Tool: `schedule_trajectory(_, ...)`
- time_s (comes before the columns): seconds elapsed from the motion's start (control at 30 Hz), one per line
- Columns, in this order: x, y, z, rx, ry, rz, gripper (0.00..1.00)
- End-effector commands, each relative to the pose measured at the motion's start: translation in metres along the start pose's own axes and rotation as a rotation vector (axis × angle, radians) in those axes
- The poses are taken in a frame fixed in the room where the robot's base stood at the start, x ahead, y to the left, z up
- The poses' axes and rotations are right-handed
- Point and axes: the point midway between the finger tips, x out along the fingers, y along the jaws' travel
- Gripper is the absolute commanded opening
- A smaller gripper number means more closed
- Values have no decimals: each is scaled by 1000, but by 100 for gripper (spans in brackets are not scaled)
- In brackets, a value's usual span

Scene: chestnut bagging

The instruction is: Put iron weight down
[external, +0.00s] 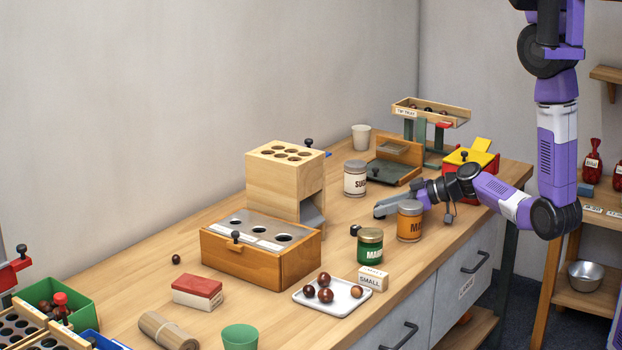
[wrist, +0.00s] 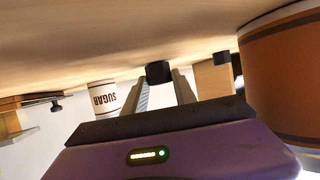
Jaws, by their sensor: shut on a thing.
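My gripper (external: 380,211) reaches low over the table (external: 345,256), just left of the orange jar. In the wrist view, which is upside down, a small dark weight (wrist: 158,72) sits between the two fingertips, and my gripper (wrist: 159,77) is shut on it. The weight is at or very near the tabletop; I cannot tell whether it touches.
The orange jar (external: 410,222) is close beside my gripper and shows large in the wrist view (wrist: 285,75). A green jar (external: 370,247) stands nearer the front, the sugar tin (external: 355,179) farther back. A white tray (external: 301,296) holds chestnuts. Some bare table lies left of the fingers.

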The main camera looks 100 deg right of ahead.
Motion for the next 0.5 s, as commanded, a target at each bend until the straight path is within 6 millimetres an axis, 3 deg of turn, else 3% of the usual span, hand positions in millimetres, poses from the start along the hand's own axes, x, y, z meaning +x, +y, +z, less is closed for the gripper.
schedule_trajectory(0.07,1,0,3,0,1,0,0)
schedule_trajectory(0.1,1,0,3,0,-1,0,34)
schedule_trajectory(0.2,1,0,2,0,-1,0,54)
schedule_trajectory(0.5,1,0,2,0,-1,0,54)
